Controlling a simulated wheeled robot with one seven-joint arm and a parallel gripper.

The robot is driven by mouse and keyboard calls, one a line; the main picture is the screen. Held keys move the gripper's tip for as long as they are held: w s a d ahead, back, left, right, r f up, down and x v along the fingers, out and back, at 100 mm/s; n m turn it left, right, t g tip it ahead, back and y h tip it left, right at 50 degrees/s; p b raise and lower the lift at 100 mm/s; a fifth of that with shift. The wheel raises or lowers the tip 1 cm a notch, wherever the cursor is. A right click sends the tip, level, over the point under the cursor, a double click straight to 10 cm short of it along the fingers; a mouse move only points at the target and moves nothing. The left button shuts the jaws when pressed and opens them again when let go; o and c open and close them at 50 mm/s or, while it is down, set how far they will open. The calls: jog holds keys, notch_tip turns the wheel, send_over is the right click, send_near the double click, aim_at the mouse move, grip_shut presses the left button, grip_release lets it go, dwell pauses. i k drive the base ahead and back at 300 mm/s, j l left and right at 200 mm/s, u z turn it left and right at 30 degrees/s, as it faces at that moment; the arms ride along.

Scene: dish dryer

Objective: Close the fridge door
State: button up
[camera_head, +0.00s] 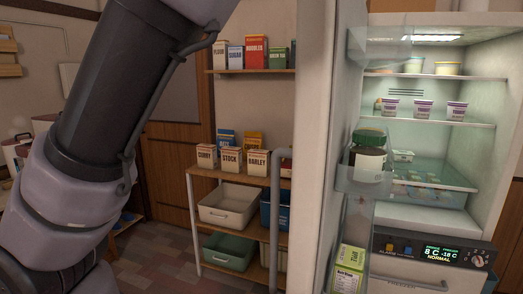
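The fridge (490,130) stands at the right with its lit inside in view. Its door (314,130) is open and seen nearly edge-on, its shelf side facing right toward the inside. The door shelves hold a dark jar (369,160) and a green and white carton (348,268). A grey vertical handle (279,215) runs along the outer, left side of the door. My arm crosses the left of the view, well apart from the door. My gripper is outside the picture, so its state is hidden.
Left of the door stands a shelf unit (197,225) with labelled boxes, a cream bin (228,208) and a green bin (228,252). An upper shelf (250,71) holds more boxes. Tiled floor (150,262) is free between my arm and the unit. Inside the fridge are several cups and tubs.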

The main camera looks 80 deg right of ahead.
aim_at(331, 63)
jog(key=i+j+z, duration=0.1)
jog(key=i+z, duration=0.2)
jog(key=i+j+z, duration=0.25)
jog(key=i, duration=0.2)
jog(key=i+j+z, duration=0.15)
jog(key=i+z, duration=0.25)
jog(key=z, duration=3.5)
jog(key=k+l+z, duration=0.1)
jog(key=z, duration=0.65)
